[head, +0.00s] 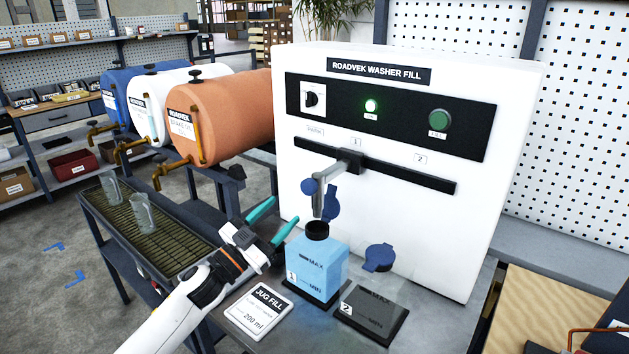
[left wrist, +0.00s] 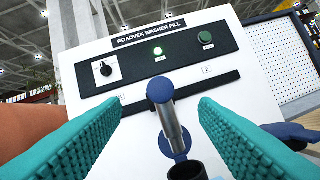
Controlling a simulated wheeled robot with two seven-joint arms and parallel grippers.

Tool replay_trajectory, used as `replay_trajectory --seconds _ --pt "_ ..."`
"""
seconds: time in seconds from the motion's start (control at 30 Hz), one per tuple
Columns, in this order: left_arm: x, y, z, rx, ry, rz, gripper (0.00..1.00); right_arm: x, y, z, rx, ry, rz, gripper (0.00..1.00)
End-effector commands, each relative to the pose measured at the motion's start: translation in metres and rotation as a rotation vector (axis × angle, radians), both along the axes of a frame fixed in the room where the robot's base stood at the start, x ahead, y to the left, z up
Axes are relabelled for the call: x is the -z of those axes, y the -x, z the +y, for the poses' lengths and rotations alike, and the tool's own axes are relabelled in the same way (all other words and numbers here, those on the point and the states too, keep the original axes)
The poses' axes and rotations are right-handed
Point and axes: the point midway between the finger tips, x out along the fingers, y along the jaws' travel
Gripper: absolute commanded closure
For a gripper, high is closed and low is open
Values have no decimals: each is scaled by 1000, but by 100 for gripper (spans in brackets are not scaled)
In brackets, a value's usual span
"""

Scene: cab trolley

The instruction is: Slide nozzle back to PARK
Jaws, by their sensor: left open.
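The nozzle (head: 319,196) is a grey arm with a blue knob (head: 308,186), hanging from a carriage on the dark rail (head: 405,178), by mark 1. My left gripper (head: 274,219) is open and empty, left of the nozzle and jug. In the left wrist view the nozzle (left wrist: 170,120) appears between the teal fingers, apparently ahead of them. My right gripper is out of view.
Jug 2 (head: 372,305), clear with a blue cap, stands right of jug 1. The white machine (head: 480,210) shows a lit green lamp (head: 371,105). A JUG FILL card (head: 258,308) lies in front. A drip tray (head: 185,255) and orange tank (head: 235,115) stand left.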

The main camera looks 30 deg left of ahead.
Motion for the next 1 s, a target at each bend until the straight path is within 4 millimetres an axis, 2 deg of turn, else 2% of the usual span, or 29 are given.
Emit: replay_trajectory --seconds 0.17,0.4,0.6,0.8,1.0 --pt "-13 -21 -5 2 0 -4 45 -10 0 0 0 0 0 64" --pt "-32 -66 -14 -1 1 -3 45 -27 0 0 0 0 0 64" --pt "-40 -94 -20 0 1 -1 45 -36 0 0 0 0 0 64" --pt "-43 -106 -23 0 -1 0 45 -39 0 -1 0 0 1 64" --pt "-42 -107 -23 1 -1 0 45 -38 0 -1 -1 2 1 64"
